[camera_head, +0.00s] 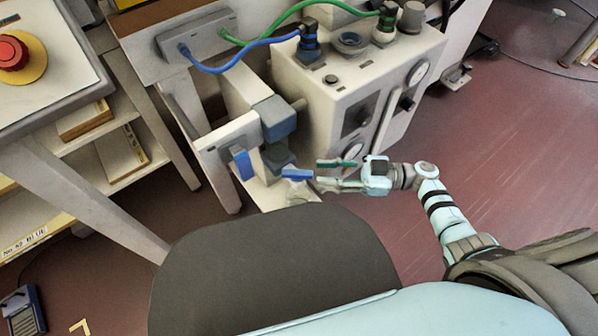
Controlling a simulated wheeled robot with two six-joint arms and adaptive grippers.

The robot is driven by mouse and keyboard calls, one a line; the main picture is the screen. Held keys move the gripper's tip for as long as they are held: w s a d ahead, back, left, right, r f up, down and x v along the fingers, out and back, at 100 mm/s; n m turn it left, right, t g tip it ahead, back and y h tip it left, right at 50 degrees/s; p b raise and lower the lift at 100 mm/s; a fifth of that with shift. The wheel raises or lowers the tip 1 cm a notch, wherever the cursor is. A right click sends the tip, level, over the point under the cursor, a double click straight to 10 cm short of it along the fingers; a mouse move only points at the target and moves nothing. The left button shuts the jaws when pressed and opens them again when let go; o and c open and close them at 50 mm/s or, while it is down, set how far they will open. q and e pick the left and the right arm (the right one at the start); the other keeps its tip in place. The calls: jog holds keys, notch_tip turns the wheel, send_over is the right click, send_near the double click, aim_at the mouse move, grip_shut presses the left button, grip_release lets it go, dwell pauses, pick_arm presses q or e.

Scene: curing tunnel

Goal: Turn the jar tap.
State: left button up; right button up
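My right gripper (317,173) reaches in from the right, with its two fingers pointing left. The fingers are apart, with an empty gap between them. A small blue bar-shaped handle (297,174) shows just left of the fingertips; it may be the tap's handle. I cannot tell whether the fingers touch it. A second blue lever (242,163) hangs on the front of a pale bracket further left. No jar can be made out clearly. My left gripper is out of view.
A pale machine box (318,88) with dials, and blue and green hoses above it, stands behind the gripper. Grey-blue blocks (275,118) sit beside the bracket. A bench with a red emergency button (12,52) is at left.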

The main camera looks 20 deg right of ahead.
aim_at(299, 173)
jog(key=x, duration=0.6)
jog(key=shift+b, duration=0.3)
jog(key=shift+w+a, duration=0.15)
jog(key=shift+a, duration=0.25)
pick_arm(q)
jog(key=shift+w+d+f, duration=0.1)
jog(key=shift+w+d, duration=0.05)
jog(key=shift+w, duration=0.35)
pick_arm(e)
grip_shut()
